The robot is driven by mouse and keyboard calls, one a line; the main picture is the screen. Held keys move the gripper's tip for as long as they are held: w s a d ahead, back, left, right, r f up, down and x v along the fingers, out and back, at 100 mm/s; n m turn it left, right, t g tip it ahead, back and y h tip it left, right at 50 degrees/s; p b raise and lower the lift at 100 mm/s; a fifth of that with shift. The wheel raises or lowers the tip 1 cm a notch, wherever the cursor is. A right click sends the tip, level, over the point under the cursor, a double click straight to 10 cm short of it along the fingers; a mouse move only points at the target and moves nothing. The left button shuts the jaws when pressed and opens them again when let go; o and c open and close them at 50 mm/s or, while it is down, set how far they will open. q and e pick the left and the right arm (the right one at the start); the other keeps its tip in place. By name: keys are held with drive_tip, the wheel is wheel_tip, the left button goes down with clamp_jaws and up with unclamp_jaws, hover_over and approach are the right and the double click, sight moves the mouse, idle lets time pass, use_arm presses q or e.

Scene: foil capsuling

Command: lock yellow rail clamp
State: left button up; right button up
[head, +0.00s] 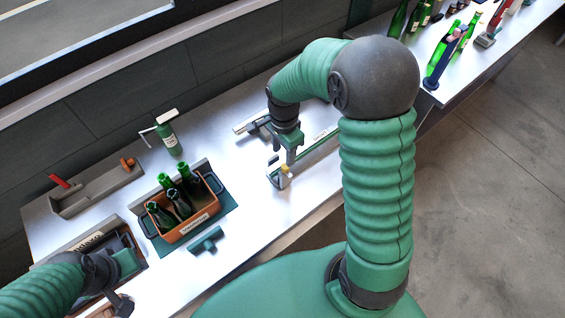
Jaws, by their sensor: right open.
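A small yellow part (285,169), which looks like the yellow rail clamp, sits on a pale block at the near-left end of a green-edged rail (317,146) on the metal bench. It is too small to tell whether it is locked. My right gripper (291,158) points down just above and beside the yellow part. Its jaws are open, and I cannot tell whether they touch it. My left gripper (122,296) is at the lower left, far from the rail, over the bench near a dark tray. Its jaws are hard to make out.
An orange crate (186,232) with several green bottles stands left of the rail on a green mat. A green dispenser bottle (168,138) and a grey tray (98,190) stand behind it. A green block (207,240) lies at the front. Bench between crate and rail is clear.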

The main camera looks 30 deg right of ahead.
sight(284, 167)
drive_tip(key=f, duration=0.2)
drive_tip(key=d+f, duration=0.1)
drive_tip(key=f, duration=0.4)
drive_tip(key=shift+w+d+f+p, duration=0.15)
drive_tip(key=shift+d+f+p, duration=0.15)
drive_tip(key=shift+d+p, duration=0.05)
drive_tip(key=shift+a+f, duration=0.1)
drive_tip(key=shift+f, duration=0.15)
drive_tip(key=shift+a+r, duration=0.1)
drive_tip(key=shift+a, duration=0.5)
drive_tip(key=c, duration=0.5)
drive_tip(key=shift+d, duration=0.35)
clamp_jaws()
use_arm(q)
drive_tip(key=shift+w+d+r, duration=0.1)
drive_tip(key=shift+d+r, duration=0.35)
drive_tip(key=shift+d, duration=0.05)
